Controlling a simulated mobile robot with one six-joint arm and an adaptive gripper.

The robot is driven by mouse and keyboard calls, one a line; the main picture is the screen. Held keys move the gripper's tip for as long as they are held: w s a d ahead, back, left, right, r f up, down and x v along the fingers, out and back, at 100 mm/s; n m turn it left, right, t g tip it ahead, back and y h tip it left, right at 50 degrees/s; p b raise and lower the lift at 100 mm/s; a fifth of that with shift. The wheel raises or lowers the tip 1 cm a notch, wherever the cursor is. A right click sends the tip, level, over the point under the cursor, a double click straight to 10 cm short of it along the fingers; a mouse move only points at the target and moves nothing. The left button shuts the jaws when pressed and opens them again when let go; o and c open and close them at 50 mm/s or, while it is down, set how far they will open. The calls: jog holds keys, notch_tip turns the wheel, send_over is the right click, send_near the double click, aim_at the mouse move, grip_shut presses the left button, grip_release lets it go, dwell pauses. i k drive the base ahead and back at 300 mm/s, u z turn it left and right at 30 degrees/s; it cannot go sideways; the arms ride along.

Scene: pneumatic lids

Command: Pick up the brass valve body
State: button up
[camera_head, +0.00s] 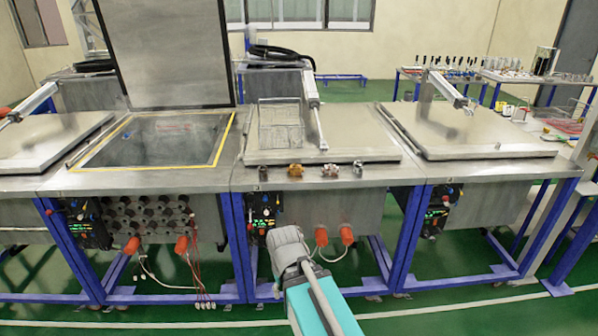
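A brass-coloured part (296,170), which looks like the brass valve body, sits on the front edge of the metal bench in the middle. It is small in the view, and its exact shape is hard to make out. My arm rises from the bottom centre, with a teal link and a grey rounded joint, below and in front of the bench edge. No gripper fingers show, and nothing touches the brass part.
An open lid (168,50) stands upright at left.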

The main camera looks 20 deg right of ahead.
aim_at(294, 169)
jog(key=u, duration=0.1)
jog(key=i, duration=0.95)
jog(key=z, duration=0.1)
